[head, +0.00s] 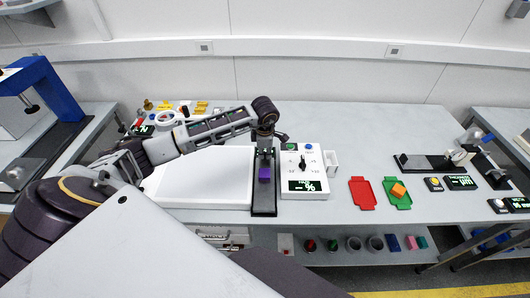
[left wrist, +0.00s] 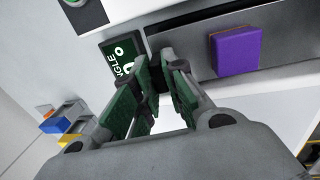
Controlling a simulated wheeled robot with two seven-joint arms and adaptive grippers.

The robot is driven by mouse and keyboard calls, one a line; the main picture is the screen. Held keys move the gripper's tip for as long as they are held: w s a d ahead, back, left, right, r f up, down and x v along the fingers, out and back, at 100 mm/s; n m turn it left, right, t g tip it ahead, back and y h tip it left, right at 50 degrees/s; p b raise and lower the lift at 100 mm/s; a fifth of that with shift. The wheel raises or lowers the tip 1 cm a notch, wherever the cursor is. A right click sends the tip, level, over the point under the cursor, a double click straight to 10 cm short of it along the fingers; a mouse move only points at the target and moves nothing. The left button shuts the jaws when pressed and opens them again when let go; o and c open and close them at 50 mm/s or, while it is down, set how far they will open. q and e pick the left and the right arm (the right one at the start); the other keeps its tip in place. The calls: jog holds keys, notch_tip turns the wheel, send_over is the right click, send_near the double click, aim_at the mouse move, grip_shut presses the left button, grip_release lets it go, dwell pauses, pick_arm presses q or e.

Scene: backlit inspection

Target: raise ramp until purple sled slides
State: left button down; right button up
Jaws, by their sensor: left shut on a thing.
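The ramp (head: 264,204) is a narrow dark plate between a white panel and a white control box. The purple sled (head: 265,174) sits on it, around its middle; the sled also shows as a purple block on the grey ramp surface in the left wrist view (left wrist: 236,50). My left gripper (head: 265,148) is at the ramp's far end, pointing down, with its fingers (left wrist: 162,68) shut on what looks like the ramp's end; the fingers hide the exact contact. The sled is apart from the fingers. I cannot tell the ramp's tilt. My right gripper is not in view.
The white panel (head: 204,178) lies left of the ramp. The control box (head: 316,184) with a knob stands close on its right. An angle display (left wrist: 121,55) is beside the fingers.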

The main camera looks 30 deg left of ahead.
pick_arm(q)
jog(key=shift+s+d+f, duration=0.1)
jog(key=shift+s+f, duration=0.05)
dwell(0.4)
jog(key=c, duration=1.5)
grip_release()
jog(key=shift+r, duration=0.45)
jog(key=r, duration=0.3)
jog(key=s+r, duration=0.1)
jog(key=r, duration=0.3)
jog(key=d+r, duration=0.1)
jog(key=r, duration=0.3)
jog(key=shift+s+r, duration=0.1)
jog(key=shift+s, duration=0.2)
jog(key=shift+o, duration=0.3)
